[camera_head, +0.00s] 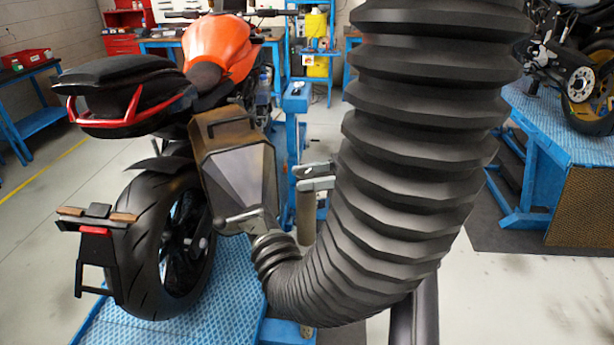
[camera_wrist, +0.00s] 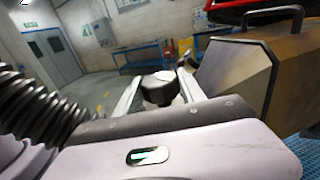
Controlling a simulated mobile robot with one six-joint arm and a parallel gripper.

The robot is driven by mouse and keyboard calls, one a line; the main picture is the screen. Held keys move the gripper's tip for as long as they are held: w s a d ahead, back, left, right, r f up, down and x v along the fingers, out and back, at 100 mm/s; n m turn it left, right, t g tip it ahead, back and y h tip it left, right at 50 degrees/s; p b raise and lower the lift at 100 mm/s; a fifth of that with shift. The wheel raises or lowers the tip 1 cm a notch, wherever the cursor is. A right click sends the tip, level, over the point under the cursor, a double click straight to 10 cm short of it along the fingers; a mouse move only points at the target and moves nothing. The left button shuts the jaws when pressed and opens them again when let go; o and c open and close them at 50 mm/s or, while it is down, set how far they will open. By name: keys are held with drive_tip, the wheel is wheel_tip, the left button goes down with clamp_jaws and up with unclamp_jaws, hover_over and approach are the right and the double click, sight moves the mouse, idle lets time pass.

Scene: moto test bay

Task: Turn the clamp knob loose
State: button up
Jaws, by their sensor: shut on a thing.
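The clamp knob (camera_wrist: 158,92) is a short dark round knob with a paler flat top, in the middle of the wrist view. My gripper (camera_wrist: 159,85) has one pale finger on each side of it and is shut on it. In the head view, pale metal finger-like parts of my gripper (camera_head: 308,178) show just right of the hood; the rest is hidden behind the hose, and the knob cannot be made out there. The boxy metal hood (camera_head: 238,178) sits at the motorcycle's rear, joined below to a thick black corrugated hose (camera_head: 425,130).
The hose fills the middle of the head view and also stands close on the left in the wrist view (camera_wrist: 35,110). An orange motorcycle (camera_head: 215,50) stands on a blue lift (camera_head: 180,325). A second blue bench (camera_head: 560,130) is at right.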

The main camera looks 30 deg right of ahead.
drive_tip(key=shift+n+g, duration=0.4)
drive_tip(key=shift+g, duration=0.2)
drive_tip(key=o, duration=1.4)
drive_tip(key=shift+w+a, duration=0.1)
drive_tip(key=shift+a, duration=0.05)
drive_tip(key=shift+c, duration=0.2)
